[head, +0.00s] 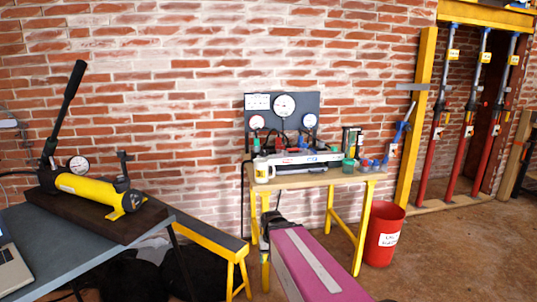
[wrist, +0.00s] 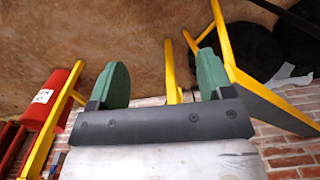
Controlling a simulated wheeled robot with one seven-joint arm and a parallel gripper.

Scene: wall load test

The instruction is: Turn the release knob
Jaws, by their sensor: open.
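A yellow hydraulic hand pump (head: 90,190) with a long black lever (head: 70,95) and a round gauge (head: 77,165) lies on a dark board on the left table. A small dark fitting (head: 124,160) stands up near its right end; I cannot tell whether this is the release knob. My magenta arm reaches up from the bottom centre in the head view. My gripper is at its far end, well to the right of the pump. In the wrist view, my gripper (wrist: 163,80) has its two green fingers wide apart with nothing between them. The pump does not show there.
A wooden-topped workbench (head: 350,178) with yellow legs, gauges and a mug stands beyond my gripper. A red bucket (head: 384,235) is right of it. A low yellow-legged bench (head: 205,238) lies between the left table (head: 50,255) and my arm. A laptop (head: 12,275) sits on that table.

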